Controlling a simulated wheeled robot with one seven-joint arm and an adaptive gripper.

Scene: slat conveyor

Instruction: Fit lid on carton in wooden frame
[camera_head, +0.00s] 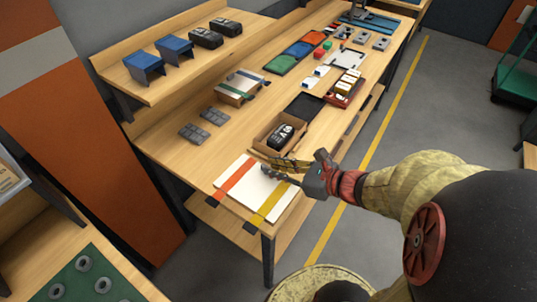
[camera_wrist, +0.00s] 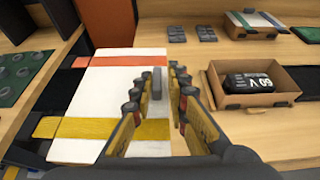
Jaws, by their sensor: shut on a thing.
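The lid is a flat white panel (camera_head: 257,190) at the near end of the table, with an orange strip and a yellow strip across it; it also shows in the wrist view (camera_wrist: 118,80). My gripper (camera_head: 268,166) is over the lid's far part. In the wrist view its fingers (camera_wrist: 158,85) are closed around a small grey upright piece (camera_wrist: 157,80) over the white panel. Whether the lid is lifted is not clear. The open carton (camera_wrist: 291,105) stands to the right with a black "60 V" pack (camera_wrist: 250,88) inside; it also shows in the head view (camera_head: 262,128).
Behind the carton lies a black mat (camera_head: 304,106), then a red tray (camera_head: 343,91) of small parts. A closed strapped box (camera_head: 242,86) and grey pads (camera_head: 203,125) are at the table's left side. A raised shelf (camera_head: 185,70) holds blue and black items.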

